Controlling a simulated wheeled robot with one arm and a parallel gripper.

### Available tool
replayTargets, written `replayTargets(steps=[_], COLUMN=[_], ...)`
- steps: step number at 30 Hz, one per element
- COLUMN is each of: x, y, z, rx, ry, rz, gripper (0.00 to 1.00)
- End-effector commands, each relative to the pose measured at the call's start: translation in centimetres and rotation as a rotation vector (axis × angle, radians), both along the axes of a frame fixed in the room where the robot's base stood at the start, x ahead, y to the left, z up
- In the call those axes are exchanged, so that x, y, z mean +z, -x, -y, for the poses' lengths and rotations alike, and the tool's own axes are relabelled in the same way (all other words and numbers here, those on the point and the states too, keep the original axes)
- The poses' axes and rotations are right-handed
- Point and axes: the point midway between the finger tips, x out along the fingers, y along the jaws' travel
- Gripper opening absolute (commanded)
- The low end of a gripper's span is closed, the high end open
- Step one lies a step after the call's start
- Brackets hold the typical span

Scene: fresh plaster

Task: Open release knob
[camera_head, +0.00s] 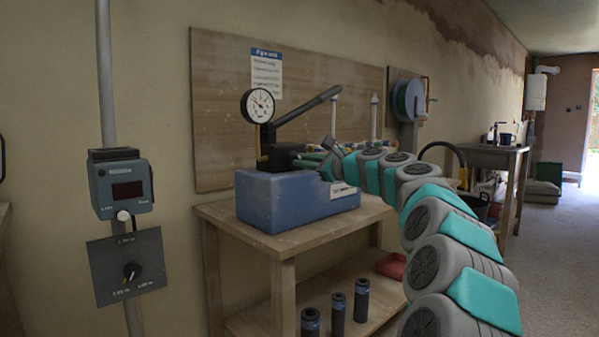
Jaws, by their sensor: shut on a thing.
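A test pump with a blue tank (285,203) stands on the wooden bench. It has a round white gauge (258,105) and a long dark lever (308,106) slanting up to the right. My arm reaches in from the lower right. My gripper (322,161) is at the pump's fittings, just above the tank's right part. It is shut on a small part there, which I take to be the release knob. The knob itself is hidden by my gripper and too small to make out, so I cannot tell how far it is turned.
The wooden bench (225,212) has several dark cylinders (337,312) and a red tray (391,266) on its lower shelf. A grey meter box (121,184) and a dial panel (127,268) are on a pipe at left. Open floor lies at right.

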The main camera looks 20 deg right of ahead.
Motion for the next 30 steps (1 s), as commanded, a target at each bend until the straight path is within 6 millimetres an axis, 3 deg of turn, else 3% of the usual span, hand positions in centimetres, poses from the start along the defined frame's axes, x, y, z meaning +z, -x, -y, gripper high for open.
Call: replayTargets(steps=[9, 21, 30], x=[-0.22, -0.47, -0.12], y=[-0.03, -0.07, -0.09], z=[-0.06, 0.03, -0.07], rx=[0.001, -0.003, 0.002], ry=[0.031, 0.497, 0.664], rz=[0.01, 0.181, 0.238], gripper=[0.0, 0.0, 0.0])
